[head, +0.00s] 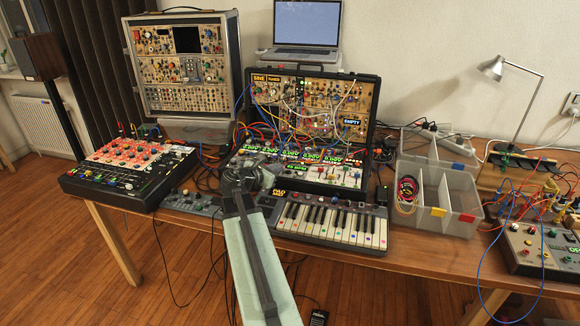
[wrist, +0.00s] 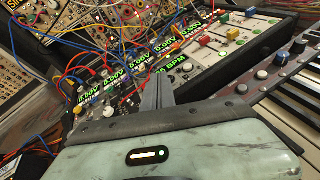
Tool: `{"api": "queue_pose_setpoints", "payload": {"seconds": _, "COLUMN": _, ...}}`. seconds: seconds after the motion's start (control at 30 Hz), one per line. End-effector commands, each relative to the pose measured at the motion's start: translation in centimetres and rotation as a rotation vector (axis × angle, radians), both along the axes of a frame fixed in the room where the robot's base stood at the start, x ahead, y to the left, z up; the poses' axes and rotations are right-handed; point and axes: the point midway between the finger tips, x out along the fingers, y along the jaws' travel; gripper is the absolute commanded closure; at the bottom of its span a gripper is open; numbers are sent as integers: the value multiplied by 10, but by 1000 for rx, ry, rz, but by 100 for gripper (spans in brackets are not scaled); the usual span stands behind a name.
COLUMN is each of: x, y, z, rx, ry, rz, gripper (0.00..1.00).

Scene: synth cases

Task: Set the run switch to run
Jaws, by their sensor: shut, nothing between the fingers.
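My gripper (head: 250,165) is over the front left of the black case with the green voltage displays (head: 300,155). In the wrist view its two fingers (wrist: 157,86) are together, with nothing between them. The fingertips point at the panel just below a green BPM display (wrist: 170,68). I cannot tell whether they touch the panel. Coloured slider caps (wrist: 205,39) and small knobs sit to the right of the fingers. I cannot pick out the run switch or its position; the gripper covers part of the panel.
Patch cables (wrist: 70,60) hang over the case's left side. A small keyboard (head: 330,222) lies in front of the case. A red-panelled mixer (head: 130,165) stands left, and clear bins (head: 450,218) stand right. A laptop (head: 307,24) is behind.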

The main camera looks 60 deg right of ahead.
Motion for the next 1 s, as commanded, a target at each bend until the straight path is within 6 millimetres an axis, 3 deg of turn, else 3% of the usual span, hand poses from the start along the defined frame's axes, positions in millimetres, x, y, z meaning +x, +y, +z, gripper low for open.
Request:
{"api": "queue_pose_setpoints", "payload": {"seconds": 0.17, "x": 1, "y": -17, "z": -8, "rx": 1, "ry": -2, "rz": -3, "gripper": 100}}
{"api": "queue_pose_setpoints", "payload": {"seconds": 0.4, "x": 2, "y": -62, "z": -25, "rx": 2, "ry": -3, "rz": -5, "gripper": 100}}
{"api": "queue_pose_setpoints", "payload": {"seconds": 0.6, "x": 2, "y": -88, "z": -32, "rx": 3, "ry": -2, "rz": -3, "gripper": 100}}
{"api": "queue_pose_setpoints", "payload": {"seconds": 1.0, "x": 1, "y": -94, "z": -33, "rx": 1, "ry": -3, "rz": -2, "gripper": 100}}
